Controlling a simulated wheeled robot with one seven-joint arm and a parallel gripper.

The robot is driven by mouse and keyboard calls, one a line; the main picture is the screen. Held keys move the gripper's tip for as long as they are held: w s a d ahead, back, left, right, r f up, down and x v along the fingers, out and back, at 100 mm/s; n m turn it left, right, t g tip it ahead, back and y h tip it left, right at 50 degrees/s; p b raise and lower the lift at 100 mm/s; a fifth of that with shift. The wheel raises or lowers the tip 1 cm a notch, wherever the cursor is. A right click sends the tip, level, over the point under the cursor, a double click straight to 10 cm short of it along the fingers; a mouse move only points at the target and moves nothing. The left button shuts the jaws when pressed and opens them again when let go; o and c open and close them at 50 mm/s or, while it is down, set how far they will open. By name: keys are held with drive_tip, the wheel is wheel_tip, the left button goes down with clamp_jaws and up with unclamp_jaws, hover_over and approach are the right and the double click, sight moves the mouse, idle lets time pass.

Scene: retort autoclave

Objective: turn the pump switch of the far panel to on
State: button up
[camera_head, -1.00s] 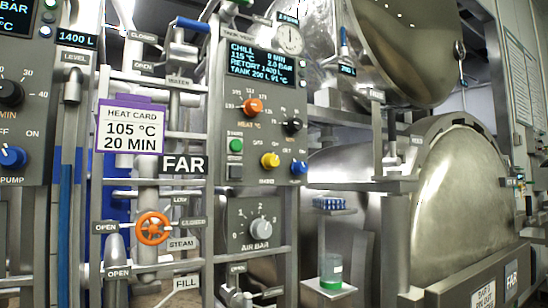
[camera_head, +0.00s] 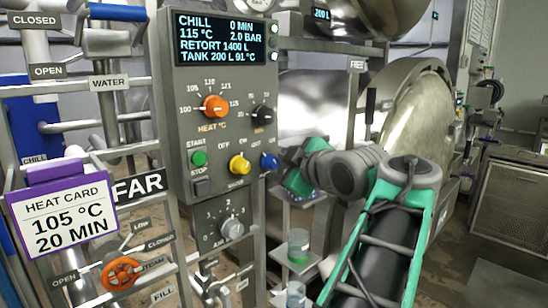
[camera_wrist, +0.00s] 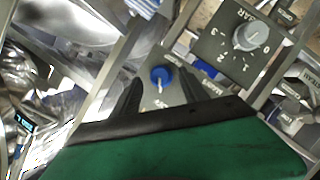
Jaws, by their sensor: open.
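The far panel (camera_head: 208,100) is a grey upright box with a lit display, beside the black FAR sign (camera_head: 139,186). Its pump switch is the blue knob (camera_head: 269,161) at the lower right; its label is partly hidden by my gripper. In the wrist view the blue knob (camera_wrist: 161,75) shows a pale pointer mark and sits between the two dark fingers of my open gripper (camera_wrist: 159,83). I cannot tell whether they touch it. In the head view my gripper (camera_head: 295,178) is just right of the knob, its fingertips hard to make out.
A yellow knob (camera_head: 239,164), green start button (camera_head: 199,158), black knob (camera_head: 262,115) and orange heat knob (camera_head: 215,107) are close by on the panel. Below is the grey air dial (camera_head: 232,229). A shelf with a jar (camera_head: 298,246) stands under my gripper.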

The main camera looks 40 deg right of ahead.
sight(276, 164)
drive_tip(key=x, duration=0.3)
drive_tip(key=shift+w+d, duration=0.1)
drive_tip(key=shift+w, duration=0.15)
drive_tip(key=shift+c, duration=0.2)
clamp_jaws()
